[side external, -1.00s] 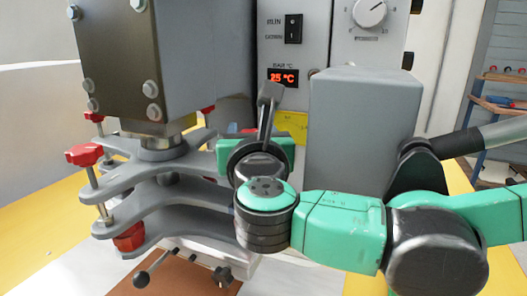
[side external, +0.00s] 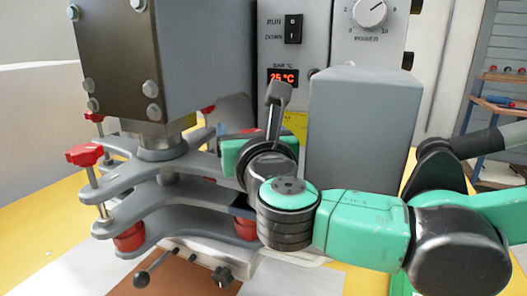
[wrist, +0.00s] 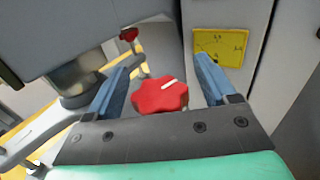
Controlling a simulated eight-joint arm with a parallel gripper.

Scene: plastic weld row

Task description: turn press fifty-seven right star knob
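The red star knob (wrist: 160,96) with a white line on its top shows in the middle of the wrist view. My gripper (wrist: 167,63) is open, with one blue finger on each side of the knob and a visible gap to each. In the side external view, my gripper's wrist end (side external: 268,165) is at the right side of the press (side external: 165,180), and this knob is hidden behind my arm there. No press number is legible.
A left star knob (side external: 85,155) stands on the near left plate arm. Another red knob (wrist: 129,34) is farther back. The grey press head (side external: 120,60) hangs close on the left. A grey box (side external: 362,130) and the control panel (side external: 293,45) bound the right and back.

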